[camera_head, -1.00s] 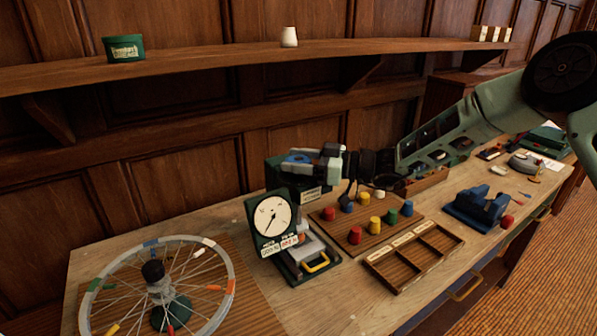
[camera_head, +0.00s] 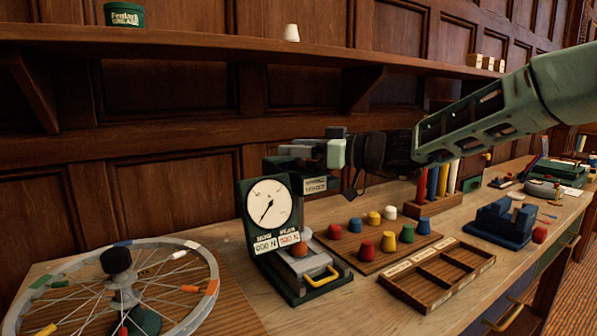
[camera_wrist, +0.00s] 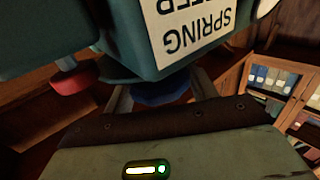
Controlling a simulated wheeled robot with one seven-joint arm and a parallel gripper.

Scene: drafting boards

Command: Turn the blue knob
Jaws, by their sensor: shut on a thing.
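The blue knob (camera_wrist: 160,92) sits under the edge of a dark green box (camera_wrist: 110,45) with a white label reading SPRING, upside down in the wrist view. My gripper (camera_wrist: 162,96) is shut on the knob, one finger on each side of it. In the head view my gripper (camera_head: 318,152) is at the dark green box (camera_head: 288,168) behind the dial gauge, and the knob is hidden there. A red knob (camera_wrist: 76,80) sticks out of the same box at the left in the wrist view.
The dial gauge (camera_head: 268,204) stands in front of the box. A board with several coloured pegs (camera_head: 366,262), an empty divided tray (camera_head: 430,288) and a blue vise-like block (camera_head: 500,222) lie to the right. A spoked wheel (camera_head: 213,262) is at left. A shelf (camera_head: 200,43) runs above.

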